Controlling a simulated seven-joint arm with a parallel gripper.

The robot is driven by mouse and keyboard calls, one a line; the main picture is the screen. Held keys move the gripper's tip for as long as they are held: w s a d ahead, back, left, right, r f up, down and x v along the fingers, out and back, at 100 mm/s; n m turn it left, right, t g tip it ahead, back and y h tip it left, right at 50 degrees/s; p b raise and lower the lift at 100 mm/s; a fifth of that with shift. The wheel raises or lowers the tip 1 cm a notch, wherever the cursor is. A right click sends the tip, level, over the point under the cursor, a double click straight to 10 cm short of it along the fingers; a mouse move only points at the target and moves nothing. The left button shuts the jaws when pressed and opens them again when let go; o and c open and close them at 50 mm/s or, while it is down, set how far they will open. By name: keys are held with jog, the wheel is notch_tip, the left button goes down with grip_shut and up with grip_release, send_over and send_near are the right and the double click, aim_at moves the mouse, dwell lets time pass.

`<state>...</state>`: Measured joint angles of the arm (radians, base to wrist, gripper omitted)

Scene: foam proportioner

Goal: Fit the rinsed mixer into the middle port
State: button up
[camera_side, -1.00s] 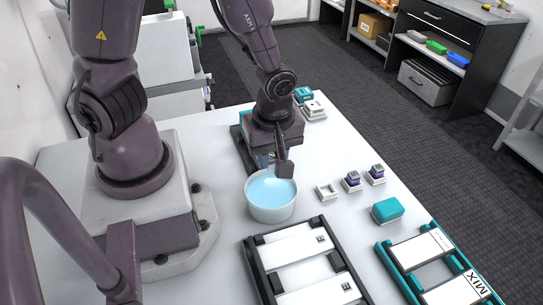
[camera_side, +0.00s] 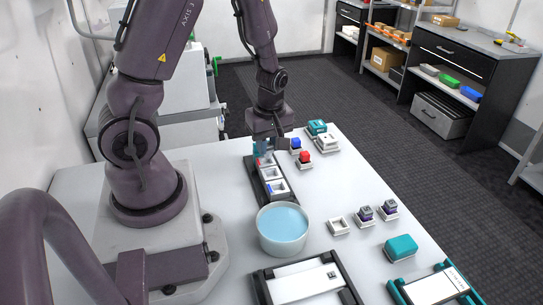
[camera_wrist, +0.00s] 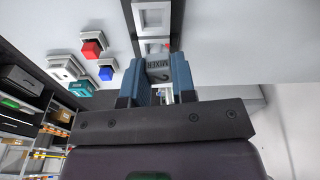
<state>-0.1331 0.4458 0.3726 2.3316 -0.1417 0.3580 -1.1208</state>
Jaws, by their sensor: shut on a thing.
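In the wrist view, my gripper (camera_wrist: 160,78) is shut on the mixer (camera_wrist: 158,68), a grey block with the word MIXER on it. In the side view, my gripper (camera_side: 264,158) hangs over the far end of the dark port rack (camera_side: 259,190). The mixer cannot be made out clearly there. The rack holds white square ports in a row: the middle port (camera_side: 271,173) and the near port (camera_side: 278,187) look empty. The far port is partly hidden by my gripper. A red mark shows near the far port, a blue one near the near port.
A bowl of water (camera_side: 282,228) stands just in front of the rack. A red block (camera_side: 304,156) and a blue block (camera_side: 296,143) sit on white bases to its right.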

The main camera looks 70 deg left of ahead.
aim_at(272, 152)
jog(key=shift+w+r+m, duration=0.1)
jog(key=shift+w+m, duration=0.3)
jog(key=shift+m, duration=0.5)
jog(key=shift+f, duration=2.25)
jog(key=shift+f, duration=0.1)
jog(key=shift+f, duration=1)
jog(key=o, duration=1.4)
